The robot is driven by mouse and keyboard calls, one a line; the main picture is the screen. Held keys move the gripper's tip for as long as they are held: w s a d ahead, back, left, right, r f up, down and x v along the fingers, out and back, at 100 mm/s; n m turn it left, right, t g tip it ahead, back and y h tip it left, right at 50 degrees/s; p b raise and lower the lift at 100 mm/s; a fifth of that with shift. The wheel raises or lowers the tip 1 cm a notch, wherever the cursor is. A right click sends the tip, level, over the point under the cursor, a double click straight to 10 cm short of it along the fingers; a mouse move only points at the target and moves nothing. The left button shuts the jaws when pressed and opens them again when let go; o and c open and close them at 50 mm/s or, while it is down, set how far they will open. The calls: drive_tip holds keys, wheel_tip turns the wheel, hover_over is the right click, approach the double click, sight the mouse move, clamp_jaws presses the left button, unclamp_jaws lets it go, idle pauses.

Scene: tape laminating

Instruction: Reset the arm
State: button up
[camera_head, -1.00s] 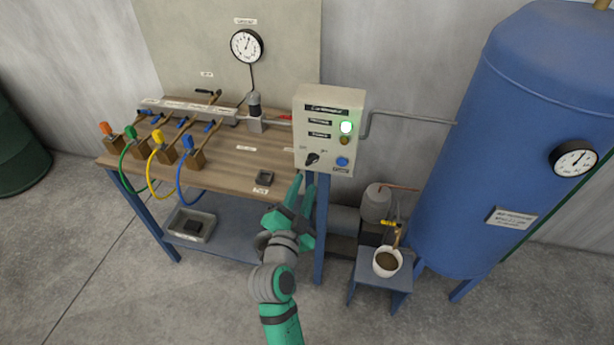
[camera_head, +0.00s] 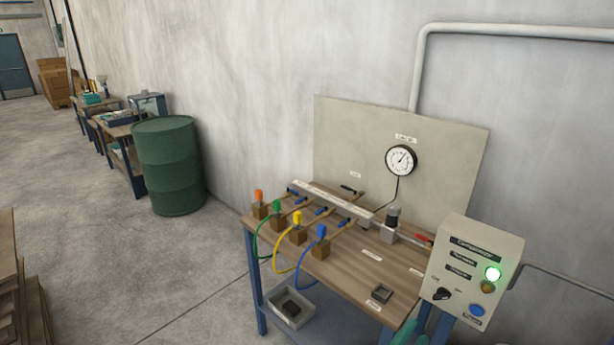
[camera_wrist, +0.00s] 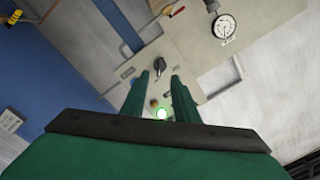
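My gripper (camera_wrist: 160,78) shows two green fingers in the wrist view, apart with nothing between their tips. The control box (camera_wrist: 190,62), with its black knob (camera_wrist: 159,64) and lit green lamp (camera_wrist: 161,114), is seen beyond and between the fingers. In the head view only parts of my gripper (camera_head: 421,328) show at the bottom edge, just below the control box (camera_head: 470,268). The rest of the arm is out of that view. I cannot tell the exact gap between fingers and box.
A grey bin (camera_head: 291,308) sits underneath. A green drum (camera_head: 170,168) stands left; open floor (camera_head: 150,265) lies between.

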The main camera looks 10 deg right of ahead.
drive_tip(key=s+a+f+n+t+y, duration=0.2)
drive_tip(key=s+a+f+n+y, duration=0.4)
drive_tip(key=a, duration=0.3)
drive_tip(key=s+a+f+n+t+y, duration=0.1)
drive_tip(key=s+a+f+n+y, duration=0.2)
drive_tip(key=s+a+f+n, duration=0.4)
drive_tip(key=s+a+n+y, duration=0.4)
drive_tip(key=s+a, duration=0.8)
drive_tip(key=s, duration=0.5)
drive_tip(key=shift+n, duration=0.7)
